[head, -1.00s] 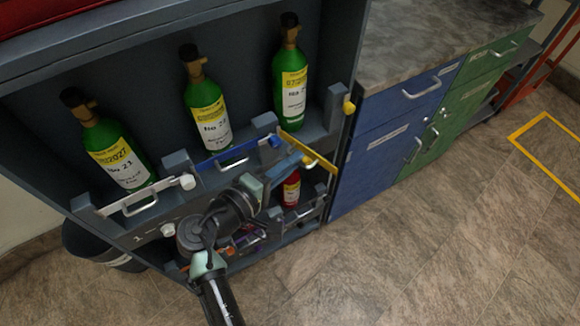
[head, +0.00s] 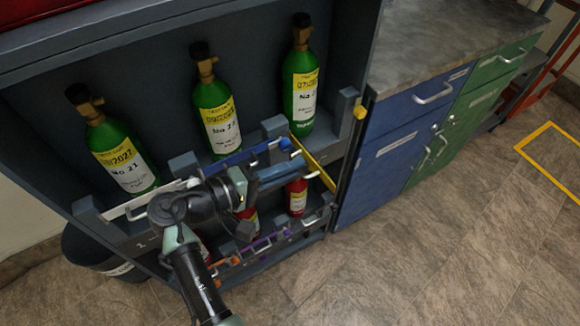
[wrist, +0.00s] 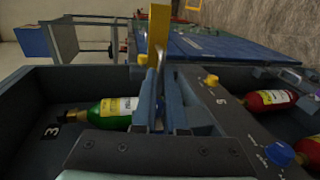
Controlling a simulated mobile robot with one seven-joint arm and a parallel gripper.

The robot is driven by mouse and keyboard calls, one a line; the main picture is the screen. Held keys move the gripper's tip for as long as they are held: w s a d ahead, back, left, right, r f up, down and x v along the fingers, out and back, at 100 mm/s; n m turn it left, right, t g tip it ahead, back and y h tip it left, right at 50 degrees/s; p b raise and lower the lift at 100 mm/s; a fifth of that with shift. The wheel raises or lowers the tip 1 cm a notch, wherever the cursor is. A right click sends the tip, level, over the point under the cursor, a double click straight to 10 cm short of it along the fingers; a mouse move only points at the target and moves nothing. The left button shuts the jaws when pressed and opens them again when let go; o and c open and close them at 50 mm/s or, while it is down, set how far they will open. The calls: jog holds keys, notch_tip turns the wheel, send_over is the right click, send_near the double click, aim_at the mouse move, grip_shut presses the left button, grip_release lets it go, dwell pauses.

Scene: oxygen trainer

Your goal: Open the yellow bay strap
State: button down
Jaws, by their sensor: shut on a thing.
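The yellow bay strap (head: 325,180) hangs out from the rack in front of the right-hand bay, its free end apart from the yellow knob (head: 360,112) on the right post. My gripper (head: 300,165) is shut on the strap's light handle at the front of the rack. In the wrist view, the yellow strap (wrist: 158,28) rises just beyond my fingers (wrist: 158,100), and the yellow knob (wrist: 210,80) is to their right. The right green bottle (head: 301,90) stands upright in the bay behind the strap. My fingers partly hide the handle.
Two more green bottles (head: 216,115) stand in bays to the left, behind the blue strap (head: 245,155) and white strap (head: 130,205). Red bottles (head: 297,196) are on the lower shelf. A blue cabinet (head: 390,150) stands to the right; the floor in front is clear.

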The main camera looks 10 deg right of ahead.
jog(key=c, duration=1)
grip_release()
jog(key=v, duration=1.3)
jog(key=shift+d, duration=0.1)
